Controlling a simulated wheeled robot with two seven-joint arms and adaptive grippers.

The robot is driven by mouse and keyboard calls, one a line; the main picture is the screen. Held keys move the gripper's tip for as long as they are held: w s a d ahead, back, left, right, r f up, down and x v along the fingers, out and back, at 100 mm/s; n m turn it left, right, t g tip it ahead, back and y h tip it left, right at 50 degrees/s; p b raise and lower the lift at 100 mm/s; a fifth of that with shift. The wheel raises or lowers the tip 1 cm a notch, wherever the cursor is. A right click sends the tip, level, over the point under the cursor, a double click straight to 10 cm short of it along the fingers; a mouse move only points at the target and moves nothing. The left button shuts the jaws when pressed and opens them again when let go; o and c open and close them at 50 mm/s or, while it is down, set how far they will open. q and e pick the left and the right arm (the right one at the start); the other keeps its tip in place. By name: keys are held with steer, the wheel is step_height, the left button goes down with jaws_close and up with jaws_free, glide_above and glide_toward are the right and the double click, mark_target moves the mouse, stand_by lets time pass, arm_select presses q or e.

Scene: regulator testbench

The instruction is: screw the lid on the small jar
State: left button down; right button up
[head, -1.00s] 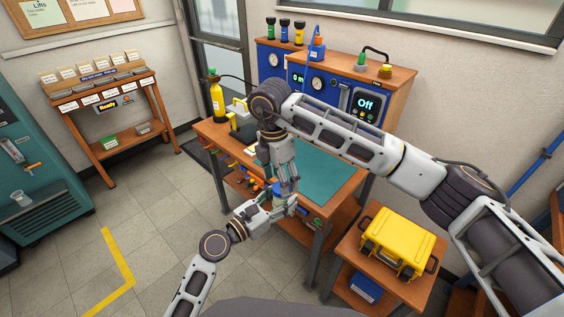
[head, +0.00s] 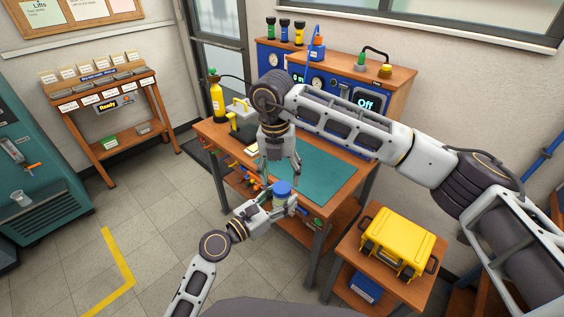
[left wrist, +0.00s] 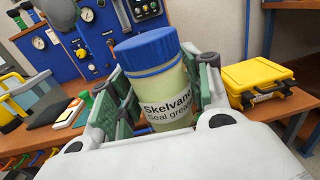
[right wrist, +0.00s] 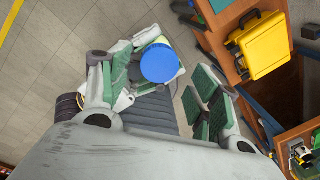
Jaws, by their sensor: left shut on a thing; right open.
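The small jar (left wrist: 162,92) is pale yellow-green with a "Skelvane Seal grease" label, and the blue lid (left wrist: 146,48) sits on its top. My left gripper (head: 281,201) is shut on the jar and holds it in front of the bench edge, slightly tilted in the left wrist view. My right gripper (right wrist: 150,88) is open above the lid, its fingers apart from it. In the right wrist view the blue lid (right wrist: 160,63) shows from above between and beyond the open fingers. In the head view the lid (head: 282,187) shows below the right fingers. The lid's threads are hidden.
The workbench (head: 345,178) with a green mat (head: 318,172) lies just behind the jar. A yellow case (head: 397,241) stands on a low table at the right. A yellow bottle (head: 217,100) stands at the bench's far left. Open floor lies to the left.

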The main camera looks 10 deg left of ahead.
mark_target(282, 187)
steer(key=n, duration=0.3)
steer(key=r+n, duration=0.1)
steer(key=n, duration=0.2)
steer(key=shift+n, duration=0.3)
steer(key=n, duration=0.2)
steer(key=r+n, duration=0.1)
steer(key=n, duration=0.2)
steer(key=shift+d+n, duration=0.1)
steer(key=shift+n, duration=0.2)
steer(key=n, duration=0.3)
steer(key=r+n, duration=0.1)
steer(key=n, duration=0.2)
steer(key=shift+s+y, duration=0.1)
steer(key=shift+y, duration=0.2)
steer(key=n, duration=0.3)
steer(key=r+n, duration=0.1)
steer(key=n, duration=0.2)
steer(key=shift+d, duration=0.15)
steer(key=shift+f, duration=3.95)
